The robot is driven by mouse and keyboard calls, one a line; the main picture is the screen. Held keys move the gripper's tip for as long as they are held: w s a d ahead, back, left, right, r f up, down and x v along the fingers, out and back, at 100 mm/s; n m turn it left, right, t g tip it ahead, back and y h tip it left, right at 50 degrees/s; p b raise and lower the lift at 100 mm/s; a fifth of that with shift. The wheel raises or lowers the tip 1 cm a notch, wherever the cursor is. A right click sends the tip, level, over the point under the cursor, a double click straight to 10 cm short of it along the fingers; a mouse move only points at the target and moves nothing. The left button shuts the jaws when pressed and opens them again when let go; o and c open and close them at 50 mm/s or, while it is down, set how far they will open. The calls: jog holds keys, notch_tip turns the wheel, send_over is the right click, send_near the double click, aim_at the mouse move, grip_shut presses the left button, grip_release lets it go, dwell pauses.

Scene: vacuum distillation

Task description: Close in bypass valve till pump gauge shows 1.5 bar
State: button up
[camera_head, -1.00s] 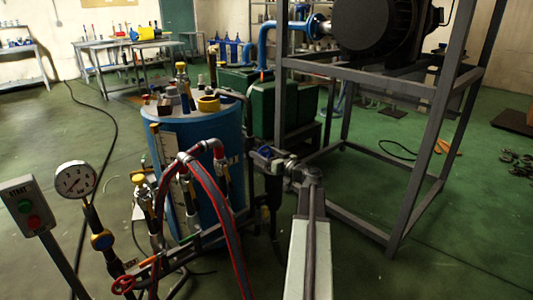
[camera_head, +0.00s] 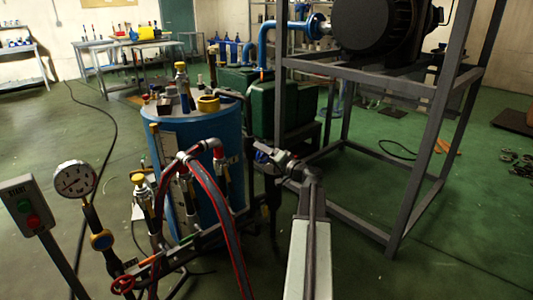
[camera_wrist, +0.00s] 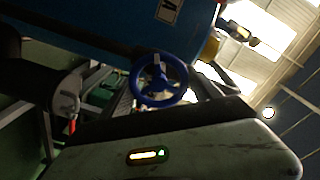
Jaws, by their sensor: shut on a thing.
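A blue handwheel (camera_wrist: 158,80) with spokes shows in the middle of the wrist view, right at the edge of my gripper's large pale jaw. In the head view the blue handwheel (camera_head: 262,150) is a small patch at the tip of my gripper (camera_head: 270,156), right of the blue drum. My gripper is shut on the handwheel; its exact contact is partly hidden. A round white pressure gauge (camera_head: 75,180) stands on a pipe at the left. Its dark needle is too small to read exactly. A small red handwheel (camera_head: 122,285) is low on the pipework at the left.
A blue drum (camera_head: 209,170) carries fittings on top, with red-and-grey hoses (camera_head: 228,230) in front. A start/stop box (camera_head: 27,203) stands far left. A grey steel frame (camera_head: 420,150) holds a dark motor above, right of my arm.

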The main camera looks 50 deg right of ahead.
jog(key=shift+f+m, duration=0.1)
jog(key=shift+m, duration=1)
jog(key=o, duration=1.4)
jog(key=s, duration=0.7)
jog(key=shift+s+a, duration=0.3)
jog(key=shift+s, duration=0.1)
